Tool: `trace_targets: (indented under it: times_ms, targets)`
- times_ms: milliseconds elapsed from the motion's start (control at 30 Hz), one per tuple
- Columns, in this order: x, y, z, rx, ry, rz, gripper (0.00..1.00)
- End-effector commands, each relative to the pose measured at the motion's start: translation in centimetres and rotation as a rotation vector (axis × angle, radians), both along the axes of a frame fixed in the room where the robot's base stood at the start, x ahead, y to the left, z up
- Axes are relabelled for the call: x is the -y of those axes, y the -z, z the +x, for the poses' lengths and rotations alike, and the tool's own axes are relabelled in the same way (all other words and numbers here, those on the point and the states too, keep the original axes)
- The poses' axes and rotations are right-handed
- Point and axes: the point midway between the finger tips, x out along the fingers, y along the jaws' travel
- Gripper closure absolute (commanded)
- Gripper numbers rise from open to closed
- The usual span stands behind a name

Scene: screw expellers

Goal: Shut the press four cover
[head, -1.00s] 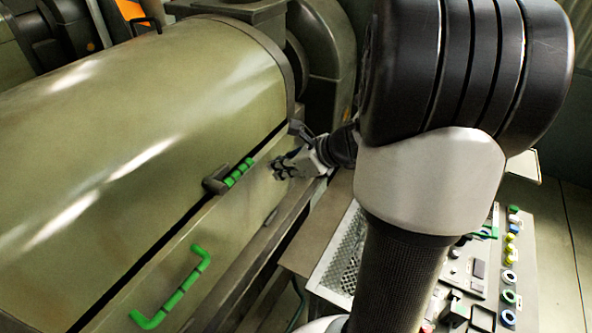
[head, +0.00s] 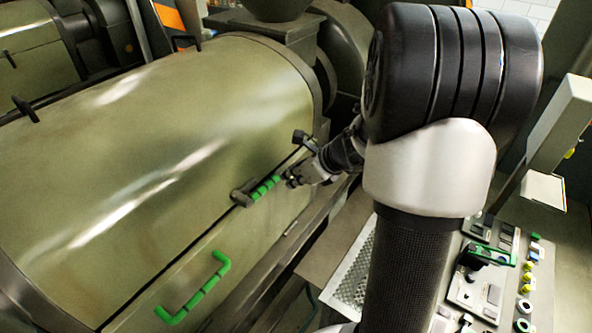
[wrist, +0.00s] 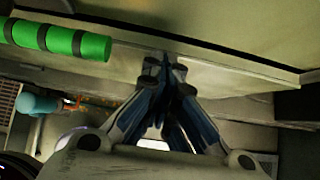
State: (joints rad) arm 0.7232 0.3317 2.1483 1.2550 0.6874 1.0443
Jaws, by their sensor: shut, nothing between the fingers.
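The olive-green press cover (head: 170,130) is a long rounded hood, lowered over the press body. A thin dark seam runs between its lower edge and the lower panel (head: 225,243). A green ribbed handle (head: 264,188) with a dark bracket sits at that edge; a green handle end also shows at the upper left of the wrist view (wrist: 60,40). My gripper (head: 288,181) is shut and empty, just right of this handle. In the wrist view my closed fingertips (wrist: 165,66) are at the pale panel edge, below a dark gap; contact is unclear.
A second green handle (head: 195,290) is on the lower panel. A control panel (head: 490,265) with knobs and buttons stands at the lower right, beside a mesh tray (head: 350,275). A hopper base (head: 262,22) rises behind the cover. Another press (head: 30,50) stands at the far left.

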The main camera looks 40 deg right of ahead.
Motion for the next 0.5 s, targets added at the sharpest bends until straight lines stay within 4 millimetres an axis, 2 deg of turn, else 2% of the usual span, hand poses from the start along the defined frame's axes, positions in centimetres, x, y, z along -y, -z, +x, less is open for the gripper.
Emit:
trace_targets:
  times_ms: [33, 100, 500]
  targets:
    - [-0.3, -0.7, 0.4, -0.020, -0.005, -0.005, 1.00]
    - [-0.4, -0.7, 0.8, -0.045, -0.004, -0.016, 1.00]
    - [-0.8, -0.2, 1.7, -0.107, -0.002, -0.050, 1.00]
